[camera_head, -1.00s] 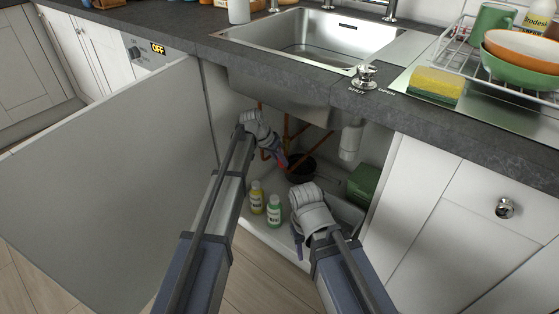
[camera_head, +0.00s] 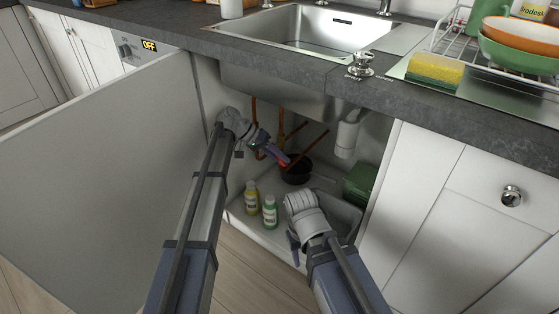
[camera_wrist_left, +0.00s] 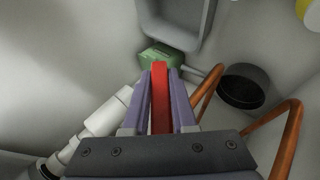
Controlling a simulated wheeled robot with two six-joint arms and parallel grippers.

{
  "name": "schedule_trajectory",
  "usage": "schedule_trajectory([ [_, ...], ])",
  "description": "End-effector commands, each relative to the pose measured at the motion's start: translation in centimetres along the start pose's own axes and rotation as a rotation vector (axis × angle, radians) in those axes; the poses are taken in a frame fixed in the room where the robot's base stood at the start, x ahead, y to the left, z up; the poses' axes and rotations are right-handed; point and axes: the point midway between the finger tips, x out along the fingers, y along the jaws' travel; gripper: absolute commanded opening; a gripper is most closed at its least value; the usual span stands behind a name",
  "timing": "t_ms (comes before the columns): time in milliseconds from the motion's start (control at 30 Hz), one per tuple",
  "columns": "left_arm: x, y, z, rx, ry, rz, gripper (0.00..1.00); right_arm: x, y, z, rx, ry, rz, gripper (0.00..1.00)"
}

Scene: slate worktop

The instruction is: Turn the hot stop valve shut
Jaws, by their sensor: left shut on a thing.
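The red lever handle of the stop valve (camera_head: 283,159) is inside the open cupboard under the sink, among copper pipes. In the left wrist view the red handle (camera_wrist_left: 160,98) lies between the two purple fingers. My left gripper (camera_head: 272,151) is shut on it; the gripper also shows in the left wrist view (camera_wrist_left: 161,100). The valve body is hidden behind the gripper. My right gripper (camera_head: 293,249) is low in front of the cupboard opening, apart from the valve; its fingers are mostly hidden by its wrist.
Yellow (camera_head: 252,198) and green (camera_head: 270,212) bottles stand on the cupboard floor. A black pot (camera_head: 296,170), a green box (camera_head: 358,183) and a white waste trap (camera_head: 347,138) are near. The open door (camera_head: 100,170) bounds the left. A knob marked SHUT and OPEN (camera_head: 361,66) is on the worktop.

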Motion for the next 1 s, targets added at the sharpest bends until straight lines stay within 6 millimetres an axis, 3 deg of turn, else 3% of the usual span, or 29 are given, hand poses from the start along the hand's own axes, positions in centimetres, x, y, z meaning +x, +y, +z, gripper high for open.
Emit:
schedule_trajectory([
  [400, -0.03, 0.0, 0.1, -0.003, -0.004, 0.004, 0.0, 0.04, 0.0, 0.0, 0.0, 0.0, 0.0, 0.5],
  [433, -0.03, 0.0, 0.1, -0.003, -0.004, 0.004, 0.28, 0.04, 0.0, 0.0, 0.0, 0.0, 0.0, 0.5],
  [667, -0.02, 0.02, 0.06, -0.003, -0.002, 0.005, 0.54, 0.04, 0.0, 0.0, 0.0, 0.0, 0.0, 0.5],
  [1000, -0.1, 0.12, 0.01, 0.007, -0.001, -0.018, 0.55, -0.41, 0.04, 0.02, 0.0, 0.0, 0.0, 0.5],
])
